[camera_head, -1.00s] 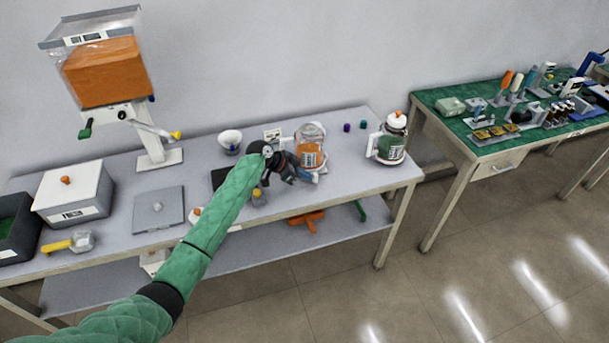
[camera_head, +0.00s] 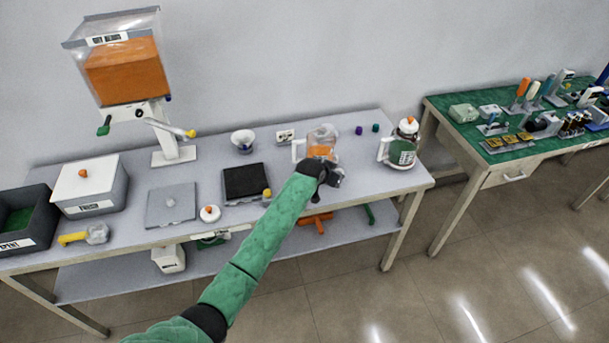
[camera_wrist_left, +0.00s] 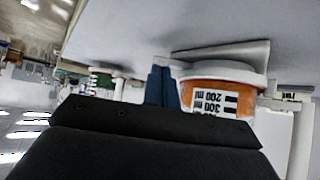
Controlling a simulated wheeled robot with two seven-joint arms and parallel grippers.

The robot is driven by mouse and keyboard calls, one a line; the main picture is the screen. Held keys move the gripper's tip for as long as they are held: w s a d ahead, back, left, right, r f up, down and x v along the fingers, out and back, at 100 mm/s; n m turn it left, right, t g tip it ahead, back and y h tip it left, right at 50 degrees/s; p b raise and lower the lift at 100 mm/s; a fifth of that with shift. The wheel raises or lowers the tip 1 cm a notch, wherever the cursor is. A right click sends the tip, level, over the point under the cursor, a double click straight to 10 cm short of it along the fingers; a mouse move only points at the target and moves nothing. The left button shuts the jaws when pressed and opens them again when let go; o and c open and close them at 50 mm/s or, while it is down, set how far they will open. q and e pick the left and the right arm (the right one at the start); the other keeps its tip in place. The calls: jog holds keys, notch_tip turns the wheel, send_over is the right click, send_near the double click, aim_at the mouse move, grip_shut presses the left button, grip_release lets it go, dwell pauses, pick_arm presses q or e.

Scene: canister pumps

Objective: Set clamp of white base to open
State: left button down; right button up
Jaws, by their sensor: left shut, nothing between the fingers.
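A clear jar with orange contents (camera_head: 321,145) and a white handle stands at the right part of the grey table. In the left wrist view the jar (camera_wrist_left: 225,98) looks upside down, its volume label showing, with a white base (camera_wrist_left: 232,68) at its end. My left gripper (camera_head: 334,178) is just in front of the jar in the head view. Its blue fingers (camera_wrist_left: 162,88) are shut and empty, close beside the jar in the wrist view; I cannot tell whether they touch it. The clamp cannot be made out clearly; the gripper and arm hide part of the base.
Small purple (camera_head: 359,130) and green (camera_head: 375,127) pieces lie behind.

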aim_at(342, 170)
pick_arm(q)
jog(key=shift+w+d+n+t+y, duration=0.2)
jog(key=shift+d+n+t+y, duration=0.15)
jog(key=shift+d+n, duration=0.25)
jog(key=shift+w+d, duration=0.5)
jog(key=shift+w, duration=0.1)
jog(key=shift+w+d, duration=0.3)
jog(key=shift+d, duration=0.1)
pick_arm(e)
jog(key=shift+w+a+r, duration=0.1)
jog(key=shift+w+r, duration=0.05)
jog(key=shift+w, duration=0.65)
jog(key=shift+s, duration=0.2)
jog(key=shift+s, duration=0.4)
pick_arm(q)
jog(key=shift+s, duration=0.1)
pick_arm(e)
jog(key=shift+a, duration=0.1)
